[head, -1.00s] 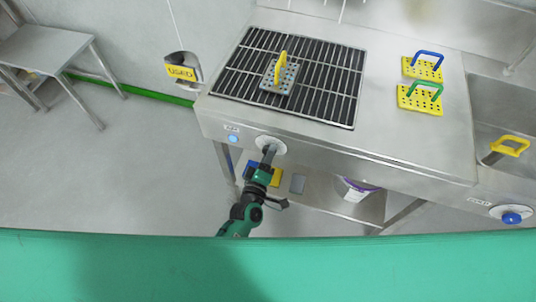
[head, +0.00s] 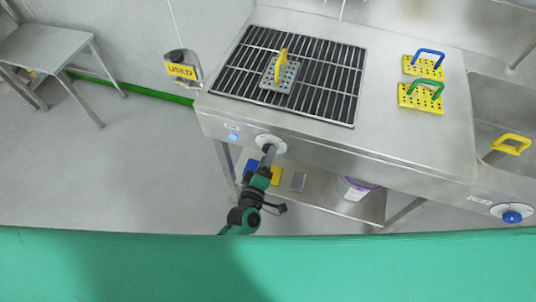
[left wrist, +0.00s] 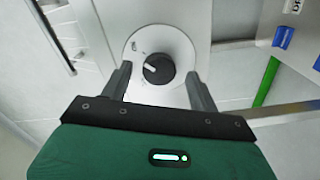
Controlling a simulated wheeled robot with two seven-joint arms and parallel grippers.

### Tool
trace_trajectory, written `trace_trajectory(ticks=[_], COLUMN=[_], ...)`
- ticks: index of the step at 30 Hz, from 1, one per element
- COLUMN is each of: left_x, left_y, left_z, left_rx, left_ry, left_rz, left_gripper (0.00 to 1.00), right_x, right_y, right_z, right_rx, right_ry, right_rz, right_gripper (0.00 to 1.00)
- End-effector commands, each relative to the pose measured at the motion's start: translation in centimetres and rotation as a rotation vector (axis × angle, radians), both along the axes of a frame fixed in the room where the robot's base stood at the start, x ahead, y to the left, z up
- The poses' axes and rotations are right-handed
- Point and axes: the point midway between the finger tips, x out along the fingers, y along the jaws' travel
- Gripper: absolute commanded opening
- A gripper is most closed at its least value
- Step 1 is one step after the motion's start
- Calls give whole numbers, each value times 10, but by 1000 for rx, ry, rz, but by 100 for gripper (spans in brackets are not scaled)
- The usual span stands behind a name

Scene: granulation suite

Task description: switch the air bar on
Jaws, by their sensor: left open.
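A black rotary knob (left wrist: 158,69) with a white pointer mark sits on a round white plate (left wrist: 138,48) on the bench's front panel. In the head view the plate (head: 277,145) shows below the grating, with the knob mostly hidden by my gripper. My left gripper (head: 268,152) points at it from the front. In the left wrist view its two fingers (left wrist: 159,74) are open, one on each side of the knob, with visible gaps. I cannot tell whether the fingertips touch the plate. My right gripper is not in view.
A blue indicator (head: 233,136) is left of the plate. A black grating (head: 330,75) with a yellow-handled perforated block (head: 280,75) lies above. A blue knob (head: 512,216) is at the far right. A bucket (head: 355,188) stands on the lower shelf (head: 320,197).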

Motion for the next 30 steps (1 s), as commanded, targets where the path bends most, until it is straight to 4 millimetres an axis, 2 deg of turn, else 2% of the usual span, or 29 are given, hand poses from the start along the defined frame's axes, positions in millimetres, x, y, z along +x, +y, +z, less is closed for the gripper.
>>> trace_trajectory(ticks=[9,15,21,30], left_x=[-64,-96,-112,-114], left_y=[20,31,36,37], left_z=[-3,-2,-1,0], left_rx=[1,3,2,1], left_ry=[3,1,1,1], left_rz=[-1,0,-1,-1], left_gripper=[61,61,61,61], right_x=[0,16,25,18], right_y=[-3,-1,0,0], right_z=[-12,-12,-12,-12], right_rx=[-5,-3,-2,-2], right_ry=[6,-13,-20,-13], right_rz=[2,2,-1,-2], right_gripper=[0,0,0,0])
